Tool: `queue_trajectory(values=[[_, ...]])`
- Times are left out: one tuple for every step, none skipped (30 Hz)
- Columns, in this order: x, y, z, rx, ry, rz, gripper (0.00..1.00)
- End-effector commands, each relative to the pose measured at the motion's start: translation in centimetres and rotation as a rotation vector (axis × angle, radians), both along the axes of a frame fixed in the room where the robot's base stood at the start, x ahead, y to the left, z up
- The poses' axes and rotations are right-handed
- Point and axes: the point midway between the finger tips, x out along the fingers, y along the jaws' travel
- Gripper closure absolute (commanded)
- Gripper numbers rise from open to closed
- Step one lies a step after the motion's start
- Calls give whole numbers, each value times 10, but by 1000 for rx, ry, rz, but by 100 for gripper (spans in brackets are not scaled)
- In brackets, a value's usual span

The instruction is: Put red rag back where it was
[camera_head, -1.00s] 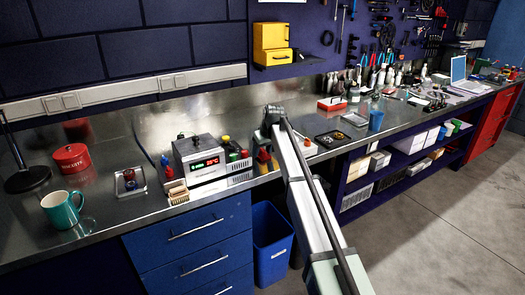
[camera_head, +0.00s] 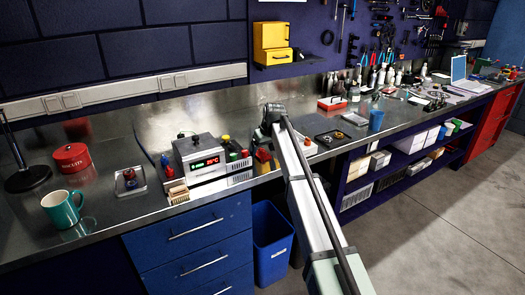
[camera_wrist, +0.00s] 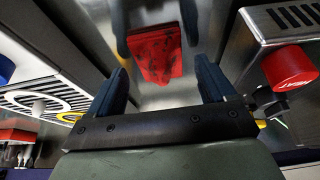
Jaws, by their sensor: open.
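The red rag (camera_wrist: 157,56) shows in the wrist view as a flat red cloth with dark stains, on the shiny metal surface. My gripper (camera_wrist: 162,74) is open, with one finger to each side of the rag in the picture. The rag appears beyond the fingertips, and I see no finger closed on it. In the head view the end of my arm (camera_head: 273,113) is over the bench, right of the heater box.
A heater box (camera_head: 198,151) with coloured knobs stands left of my arm. Its red knob (camera_wrist: 289,67) is close on the right in the wrist view. A black tray (camera_head: 333,138) and a blue cup (camera_head: 376,120) stand to the right. A blue bin (camera_head: 272,245) is below.

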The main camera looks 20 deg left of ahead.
Motion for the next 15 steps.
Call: queue_trajectory(values=[[-2,-2,6,0,-1,0,17],[-3,-3,9,1,-2,0,17],[-5,-5,15,1,-2,0,17],[-7,-6,20,1,-2,0,17],[-8,-8,26,1,-2,0,17],[-10,-10,33,1,-2,0,17],[-12,-12,38,1,-2,0,17],[-13,-13,43,1,-2,0,17],[-15,-15,51,1,-2,0,17],[-17,-17,56,1,-2,0,17],[-18,-18,61,1,-2,0,17],[-20,-20,67,1,-2,0,17],[-21,-22,72,0,-1,0,17],[-23,-23,77,0,-1,0,17],[-24,-25,82,1,-2,0,17]])
